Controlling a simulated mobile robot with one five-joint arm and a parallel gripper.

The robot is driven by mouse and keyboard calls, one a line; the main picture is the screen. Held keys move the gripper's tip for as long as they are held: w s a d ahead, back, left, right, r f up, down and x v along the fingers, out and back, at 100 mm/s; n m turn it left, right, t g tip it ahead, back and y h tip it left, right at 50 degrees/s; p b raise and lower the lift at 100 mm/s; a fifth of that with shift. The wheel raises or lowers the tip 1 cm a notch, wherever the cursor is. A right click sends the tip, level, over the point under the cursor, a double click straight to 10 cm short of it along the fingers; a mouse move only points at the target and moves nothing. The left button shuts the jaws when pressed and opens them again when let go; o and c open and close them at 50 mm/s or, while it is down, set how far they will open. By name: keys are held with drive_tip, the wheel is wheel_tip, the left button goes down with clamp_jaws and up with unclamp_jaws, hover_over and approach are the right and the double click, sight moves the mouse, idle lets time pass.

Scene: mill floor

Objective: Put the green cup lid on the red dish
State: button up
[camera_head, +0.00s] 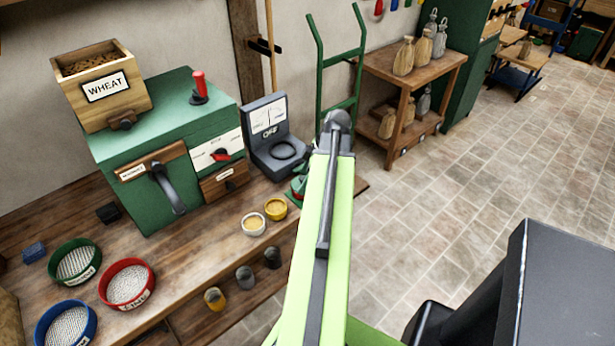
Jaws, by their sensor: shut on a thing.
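My raised light-green arm link fills the middle of the view and hides my gripper and whatever it holds. A small dark-green piece, possibly the green cup lid (298,186), peeks out at the left edge of my arm, over the bench's right end. A bit of red shows at it, but I cannot tell if this is a dish. The clearest red round thing is a shallow red-rimmed sieve (127,284) with a mesh floor and a label, lying on the bench at the lower left.
A green-rimmed sieve (75,262) and a blue-rimmed sieve (65,325) lie beside the red one. A green mill (120,150) with a wheat hopper stands behind. A grey scale (270,135), a white cup (253,224) and a yellow cup (276,208) are near my arm.

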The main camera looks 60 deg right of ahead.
drive_tip(key=shift+f, duration=0.35)
drive_tip(key=shift+r, duration=0.1)
drive_tip(key=o, duration=1.4)
drive_tip(key=shift+c, duration=0.2)
drive_tip(key=shift+r, duration=0.3)
drive_tip(key=p+v, duration=1.2)
drive_tip(key=shift+r, duration=0.35)
